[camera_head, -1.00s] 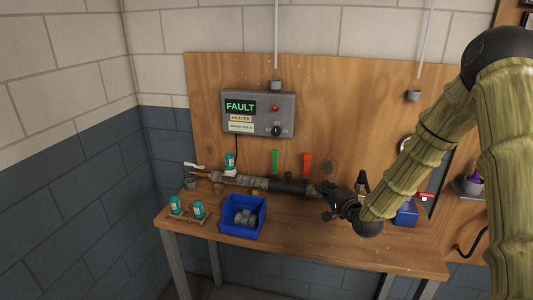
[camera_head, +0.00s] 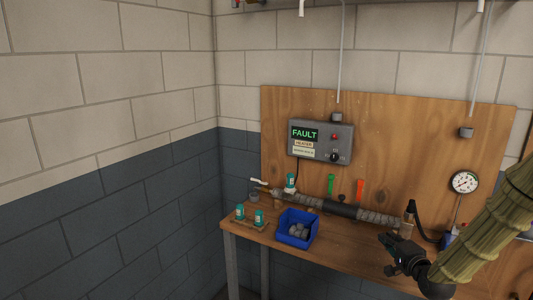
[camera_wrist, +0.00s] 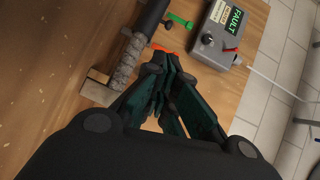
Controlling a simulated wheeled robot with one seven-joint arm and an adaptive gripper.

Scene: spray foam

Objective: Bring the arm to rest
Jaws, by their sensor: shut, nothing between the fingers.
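My gripper (camera_head: 386,255) is in front of the right part of the workbench in the head view, apart from the pipe. In the wrist view my gripper (camera_wrist: 163,65) shows its dark fingers drawn together with nothing between them. My arm, in a ribbed yellow-green sleeve, comes in from the right edge of the head view. The dark-wrapped pipe (camera_head: 340,209) lies along the back of the bench; it also shows in the wrist view (camera_wrist: 149,17), to the left of the fingers.
A control box (camera_head: 321,140) reading FAULT hangs on the wooden backboard (camera_head: 410,130). A blue bin (camera_head: 297,229) holds grey pieces. Teal-labelled cans (camera_head: 259,218) stand at the bench's left. A pressure gauge (camera_head: 464,182) is at the right. The floor left of the bench looks clear.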

